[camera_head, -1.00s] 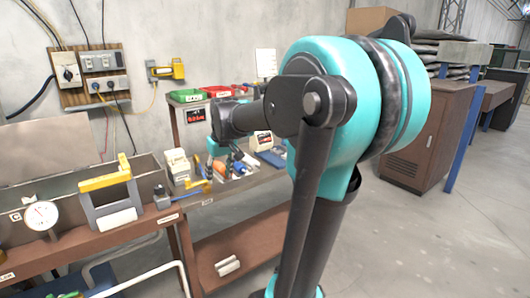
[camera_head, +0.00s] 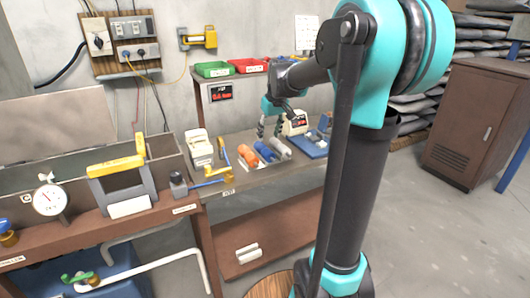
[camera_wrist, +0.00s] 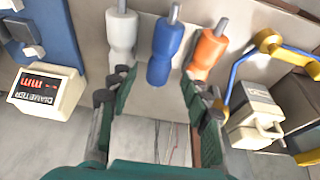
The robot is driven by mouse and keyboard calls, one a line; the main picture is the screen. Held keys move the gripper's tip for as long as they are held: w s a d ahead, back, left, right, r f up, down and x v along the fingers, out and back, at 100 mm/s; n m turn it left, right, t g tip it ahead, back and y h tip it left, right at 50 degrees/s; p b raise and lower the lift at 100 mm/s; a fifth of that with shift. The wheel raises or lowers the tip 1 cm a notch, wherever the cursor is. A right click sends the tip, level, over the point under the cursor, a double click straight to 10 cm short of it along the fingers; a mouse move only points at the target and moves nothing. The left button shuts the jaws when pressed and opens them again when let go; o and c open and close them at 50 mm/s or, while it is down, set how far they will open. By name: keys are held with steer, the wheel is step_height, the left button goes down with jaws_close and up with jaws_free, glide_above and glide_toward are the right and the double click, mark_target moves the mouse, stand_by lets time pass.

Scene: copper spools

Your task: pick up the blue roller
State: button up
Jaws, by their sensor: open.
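The blue roller (camera_wrist: 166,50) lies in the middle of the wrist view, between a white roller (camera_wrist: 121,38) on its left and an orange roller (camera_wrist: 207,50) on its right. In the head view the blue roller (camera_head: 265,151) lies on the bench between the orange roller (camera_head: 247,156) and the white roller (camera_head: 280,147). My gripper (camera_wrist: 152,97) is open and empty, with its fingers apart on either side of the blue roller's near end in the wrist view. In the head view my gripper (camera_head: 272,127) hangs above the rollers, apart from them.
A white diameter display (camera_wrist: 47,92) stands to the left in the wrist view. A yellow-and-blue tool (camera_wrist: 270,45) and a white box (camera_wrist: 255,118) are to the right. Green (camera_head: 213,69) and red (camera_head: 248,66) bins sit on the shelf behind.

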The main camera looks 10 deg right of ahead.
mark_target(265, 147)
steer(key=x, duration=0.8)
steer(key=shift+w+a, duration=0.15)
steer(key=shift+a, duration=0.15)
jaws_close()
step_height(265, 147, up, 20)
stand_by(0.6)
stand_by(0.7)
